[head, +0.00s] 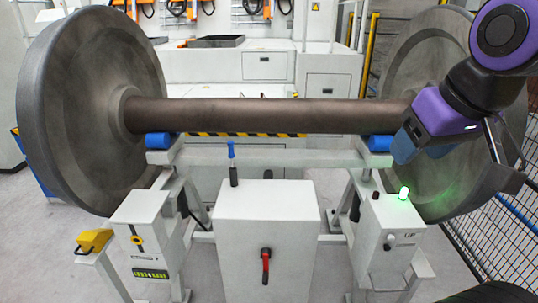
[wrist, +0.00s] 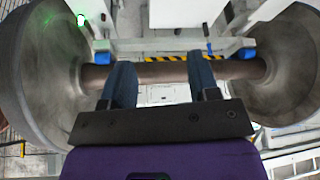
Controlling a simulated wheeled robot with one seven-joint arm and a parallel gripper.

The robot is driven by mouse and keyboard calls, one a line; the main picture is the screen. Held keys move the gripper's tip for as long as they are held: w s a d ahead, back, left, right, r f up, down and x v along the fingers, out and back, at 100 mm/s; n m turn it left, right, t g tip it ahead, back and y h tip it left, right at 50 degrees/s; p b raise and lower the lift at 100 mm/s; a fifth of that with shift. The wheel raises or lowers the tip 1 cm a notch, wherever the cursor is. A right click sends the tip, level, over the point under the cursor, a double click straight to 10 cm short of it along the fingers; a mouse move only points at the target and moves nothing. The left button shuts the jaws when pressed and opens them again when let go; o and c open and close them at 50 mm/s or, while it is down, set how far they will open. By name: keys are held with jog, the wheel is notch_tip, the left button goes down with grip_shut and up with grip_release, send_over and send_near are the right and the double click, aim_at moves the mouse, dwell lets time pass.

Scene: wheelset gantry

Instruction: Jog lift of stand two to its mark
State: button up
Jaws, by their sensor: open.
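The stand two control box (head: 390,240) is the grey box at the right in the head view, taken as stand two because the left box seems to read stand 1. It has a glowing green lamp (head: 404,193), a dark round control (head: 388,243) and an "UP" label. The green lamp also shows in the wrist view (wrist: 81,20). The wheelset axle (head: 270,114) spans between two large wheels, above blue rollers (head: 378,143). My gripper (wrist: 158,62) is open and empty, its fingers across the axle in the picture. In the head view it hangs above and right of the box, apart from it.
A yellow pedal (head: 93,241) stands at left. A mesh fence (head: 500,240) borders the right.

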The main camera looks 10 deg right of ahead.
jog(key=shift+c, duration=0.2)
grip_shut()
dwell(1.4)
